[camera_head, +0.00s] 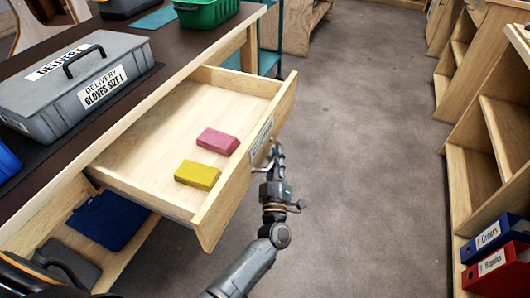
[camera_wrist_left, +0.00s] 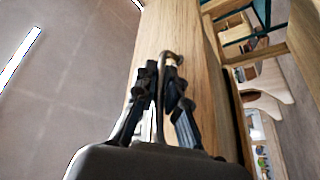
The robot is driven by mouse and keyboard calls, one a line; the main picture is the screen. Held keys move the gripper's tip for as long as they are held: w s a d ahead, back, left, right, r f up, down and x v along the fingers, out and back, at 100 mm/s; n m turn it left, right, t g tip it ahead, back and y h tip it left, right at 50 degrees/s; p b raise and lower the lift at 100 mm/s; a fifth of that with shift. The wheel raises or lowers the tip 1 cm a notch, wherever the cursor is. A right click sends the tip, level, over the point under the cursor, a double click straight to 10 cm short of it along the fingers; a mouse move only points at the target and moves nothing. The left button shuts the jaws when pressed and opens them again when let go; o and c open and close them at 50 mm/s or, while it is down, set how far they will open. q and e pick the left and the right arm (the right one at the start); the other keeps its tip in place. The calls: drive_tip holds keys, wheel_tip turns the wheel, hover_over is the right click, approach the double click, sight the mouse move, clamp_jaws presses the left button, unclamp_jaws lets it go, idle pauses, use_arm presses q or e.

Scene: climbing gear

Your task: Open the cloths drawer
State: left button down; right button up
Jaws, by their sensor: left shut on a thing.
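The wooden drawer (camera_head: 140,165) is pulled well out from under the dark-topped workbench in the head view. Inside lie a pink block (camera_head: 218,141) and a yellow block (camera_head: 197,175), apart from each other. A label (camera_head: 261,138) is on the drawer's front panel, too small to read. My left gripper (camera_head: 273,160) is at the outside of that front panel, shut on the drawer handle. In the left wrist view the gripper's dark fingers (camera_wrist_left: 163,80) close around the thin metal handle (camera_wrist_left: 171,56) against the wooden front (camera_wrist_left: 200,60). My right gripper is not in view.
A grey delivery case (camera_head: 75,85) and a green bin (camera_head: 205,12) stand on the workbench (camera_head: 165,50). A blue item (camera_head: 108,220) lies on a shelf below the drawer. Wooden shelving (camera_head: 475,175) with red and blue binders stands right. The floor (camera_head: 365,150) between is clear.

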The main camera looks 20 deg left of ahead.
use_arm(q)
drive_tip(key=shift+s+d+f, duration=0.1)
drive_tip(key=shift+d+f, duration=0.1)
drive_tip(key=c, duration=1.7)
unclamp_jaws()
drive_tip(key=shift+o, duration=0.2)
drive_tip(key=shift+r, duration=0.1)
drive_tip(key=v, duration=1.2)
